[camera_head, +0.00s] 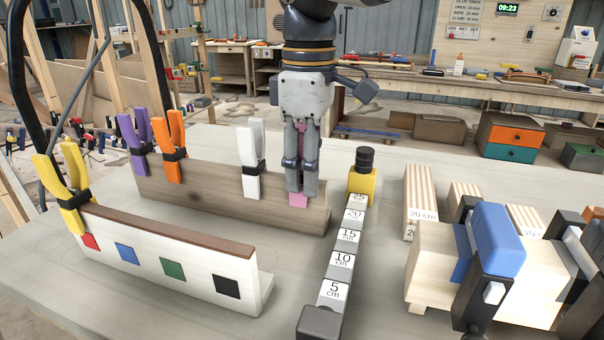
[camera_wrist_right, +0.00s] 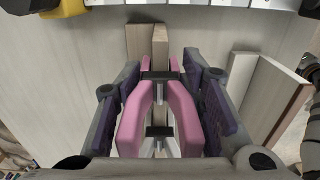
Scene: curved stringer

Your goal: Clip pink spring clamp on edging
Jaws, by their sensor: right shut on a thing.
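The pink spring clamp (camera_head: 298,199) is upright at the right end of the rear wooden board (camera_head: 225,188), mostly hidden by my right gripper (camera_head: 302,190). In the right wrist view, the gripper (camera_wrist_right: 160,90) is shut with a finger on each side of the pink clamp (camera_wrist_right: 188,118). The clamp's jaw end is at the board's top edge (camera_wrist_right: 160,45); how firmly it grips there is unclear. The brown edging (camera_head: 165,228) runs along the white curved stringer (camera_head: 190,275) in front, which bears red, blue, green and black squares. My left gripper is not in view.
A yellow clamp (camera_head: 68,190) sits on the edging's left end by the red square. Purple (camera_head: 135,140), orange (camera_head: 170,145) and white (camera_head: 251,160) clamps stand on the rear board. A centimetre-marked strip (camera_head: 342,260) and clamped wood blocks (camera_head: 430,265) lie to the right.

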